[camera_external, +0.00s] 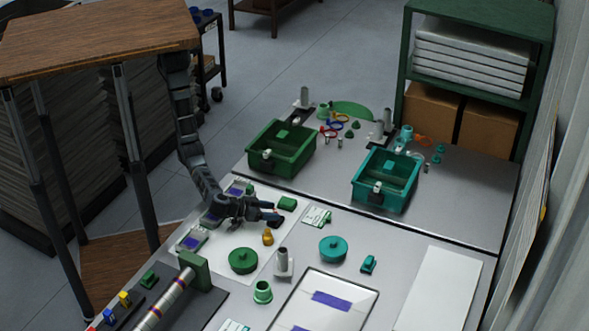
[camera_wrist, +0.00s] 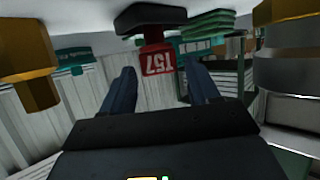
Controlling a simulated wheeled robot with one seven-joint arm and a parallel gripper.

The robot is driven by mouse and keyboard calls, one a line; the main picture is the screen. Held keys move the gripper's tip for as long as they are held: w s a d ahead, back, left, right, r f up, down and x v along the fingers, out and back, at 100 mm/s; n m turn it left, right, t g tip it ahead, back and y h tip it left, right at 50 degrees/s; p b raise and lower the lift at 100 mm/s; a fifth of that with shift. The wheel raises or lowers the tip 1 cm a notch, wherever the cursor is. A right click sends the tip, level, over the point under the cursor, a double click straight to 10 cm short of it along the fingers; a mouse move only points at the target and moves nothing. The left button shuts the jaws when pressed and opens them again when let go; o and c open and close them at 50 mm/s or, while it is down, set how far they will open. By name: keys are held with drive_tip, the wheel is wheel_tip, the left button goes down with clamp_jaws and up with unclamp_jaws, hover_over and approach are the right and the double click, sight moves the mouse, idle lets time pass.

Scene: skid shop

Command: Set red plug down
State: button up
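The red plug (camera_wrist: 158,64) with white "157" lettering and a wider black end (camera_wrist: 150,17) shows in the wrist view, which looks upside down. Its black end meets the pale surface at the top of that view. My gripper (camera_wrist: 160,82) has its two dark blue fingers apart, one on each side of the plug, with gaps showing. The plug is just ahead of the fingertips or between them; the depth is hard to tell. In the external view my gripper (camera_external: 273,211) is low over the white mat (camera_external: 217,257); the plug's red part cannot be made out there.
A yellow knob-shaped piece (camera_external: 268,237) and a green block (camera_external: 287,203) stand close to my gripper. A round green piece (camera_external: 243,260) lies in front. A green bin (camera_external: 306,157) and a teal bin (camera_external: 412,195) stand behind. A white panel (camera_external: 437,290) at right is bare.

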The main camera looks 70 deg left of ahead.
drive_tip(key=shift+o, duration=0.4)
drive_tip(key=shift+s+r, duration=0.1)
drive_tip(key=shift+r, duration=0.1)
drive_tip(key=b+v, duration=0.1)
drive_tip(key=v, duration=1)
drive_tip(key=shift+s, duration=0.35)
drive_tip(key=shift+r, duration=0.15)
